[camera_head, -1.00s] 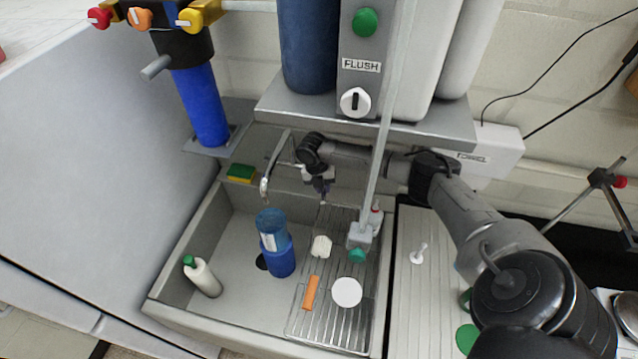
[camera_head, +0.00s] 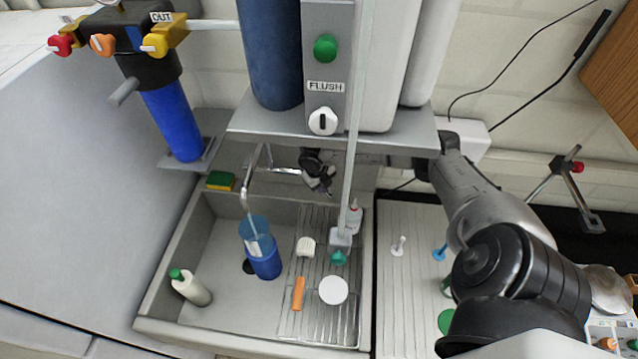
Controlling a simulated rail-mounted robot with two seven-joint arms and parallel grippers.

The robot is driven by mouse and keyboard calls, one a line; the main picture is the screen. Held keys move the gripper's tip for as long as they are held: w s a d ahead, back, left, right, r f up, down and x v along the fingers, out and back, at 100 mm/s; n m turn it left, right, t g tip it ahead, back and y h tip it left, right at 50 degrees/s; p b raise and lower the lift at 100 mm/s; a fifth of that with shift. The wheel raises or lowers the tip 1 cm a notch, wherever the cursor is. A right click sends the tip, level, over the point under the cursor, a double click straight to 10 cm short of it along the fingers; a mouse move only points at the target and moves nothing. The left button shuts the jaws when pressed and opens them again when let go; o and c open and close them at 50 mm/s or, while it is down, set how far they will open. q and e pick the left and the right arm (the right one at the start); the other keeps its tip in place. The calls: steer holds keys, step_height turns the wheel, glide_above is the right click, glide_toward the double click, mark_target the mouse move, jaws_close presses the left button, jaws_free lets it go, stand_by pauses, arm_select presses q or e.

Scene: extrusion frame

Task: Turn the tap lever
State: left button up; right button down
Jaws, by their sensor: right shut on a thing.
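The silver tap (camera_head: 247,186) stands at the back of the sink, its spout arching down over the basin. Its thin lever (camera_head: 284,171) sticks out to the right, towards my right gripper. My right gripper (camera_head: 322,186) is at the lever's right end, under the shelf, and is shut on it; the fingertips are small and dark, so the exact contact is hard to see. My left gripper is out of view.
A blue bottle (camera_head: 263,257) stands in the sink below the spout. A slanting clear pole (camera_head: 353,130) rises right of my gripper. The grey shelf (camera_head: 395,134) hangs above. A sponge (camera_head: 221,181) lies left of the tap.

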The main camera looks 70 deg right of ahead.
steer(key=shift+d, duration=0.15)
stand_by(0.3)
steer(key=c, duration=1.1)
jaws_free()
steer(key=shift+o, duration=0.2)
step_height(320, 180, up, 14)
steer(key=w+a+b, duration=0.1)
steer(key=a+b, duration=0.1)
steer(key=shift+a+f, duration=0.2)
steer(key=shift+a, duration=0.05)
steer(key=shift+w, duration=0.1)
